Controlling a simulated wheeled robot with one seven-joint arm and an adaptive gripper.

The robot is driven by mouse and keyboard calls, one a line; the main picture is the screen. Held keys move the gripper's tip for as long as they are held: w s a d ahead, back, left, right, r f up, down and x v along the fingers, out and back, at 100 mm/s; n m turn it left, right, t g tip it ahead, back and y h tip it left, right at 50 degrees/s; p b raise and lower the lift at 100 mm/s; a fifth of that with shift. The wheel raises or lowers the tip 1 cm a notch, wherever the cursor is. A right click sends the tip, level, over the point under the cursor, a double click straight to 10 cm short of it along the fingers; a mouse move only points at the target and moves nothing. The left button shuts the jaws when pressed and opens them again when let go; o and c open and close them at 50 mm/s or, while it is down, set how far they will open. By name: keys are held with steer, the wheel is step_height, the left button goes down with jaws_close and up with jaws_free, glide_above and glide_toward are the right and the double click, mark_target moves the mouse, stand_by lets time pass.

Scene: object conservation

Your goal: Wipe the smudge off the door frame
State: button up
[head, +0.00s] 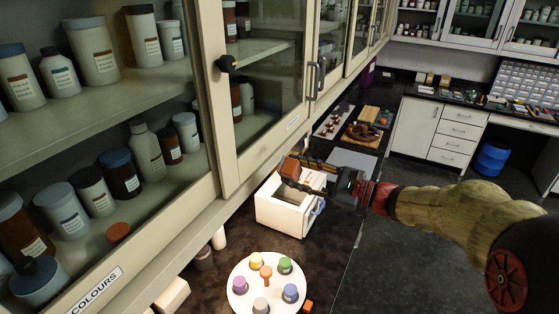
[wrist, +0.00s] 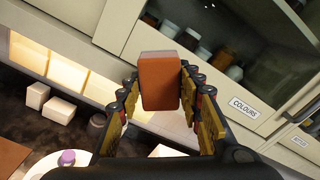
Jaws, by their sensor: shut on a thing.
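My gripper (wrist: 160,112) is shut on a brown-orange block with a grey top layer (wrist: 161,82), which looks like a sponge. In the head view, the block (head: 290,168) is at the end of my gripper (head: 302,166), above the white box and beside the cabinet. The cream door frame (head: 211,120) of the glass-fronted cabinet runs along the left; it also shows in the wrist view (wrist: 118,28), behind the block. The block's contact with the cabinet cannot be told.
A white open box (head: 283,217) stands on the dark counter below my gripper. A round white tray (head: 240,300) with several coloured pots is nearer.

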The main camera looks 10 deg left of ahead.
mark_target(267, 147)
steer(key=shift+b+x, duration=0.65)
steer(key=shift+x, duration=2.9)
steer(key=shift+x, duration=1)
steer(key=shift+w, duration=0.1)
steer(key=shift+w+d, duration=0.4)
steer(key=shift+w, duration=0.45)
steer(key=shift+w+d, duration=0.4)
steer(key=shift+w, duration=0.5)
steer(key=shift+w+d, duration=0.25)
steer(key=shift+w, duration=0.65)
steer(key=shift+w+d, duration=0.25)
steer(key=shift+w, duration=0.65)
steer(key=shift+b, duration=0.4)
steer(key=shift+s, duration=0.15)
